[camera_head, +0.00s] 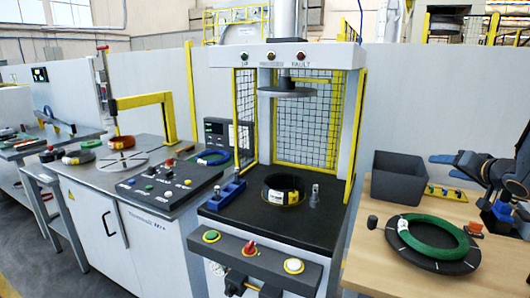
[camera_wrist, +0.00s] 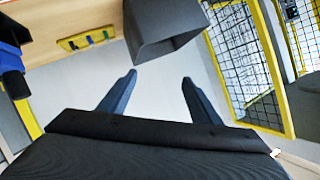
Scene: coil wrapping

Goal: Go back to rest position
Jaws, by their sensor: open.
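My gripper (camera_head: 443,158) is at the right of the head view, above the wooden table and close to the grey bin. In the wrist view my gripper (camera_wrist: 160,82) has its two blue fingers wide apart, with nothing between them. A green coil (camera_head: 405,229) with a white label lies on a black round plate (camera_head: 465,266) on the table, below the arm and apart from it. A black coil (camera_head: 283,181) with a yellow label lies on the press bed, under the raised round press head (camera_head: 286,91).
The grey bin (camera_head: 399,176) also shows ahead of the fingers in the wrist view (camera_wrist: 165,45). A yellow strip with small coloured parts (camera_head: 447,194) lies beside it. The yellow-framed mesh guard (camera_wrist: 240,55) stands at the right of the wrist view. More coils (camera_head: 80,157) lie at the far left.

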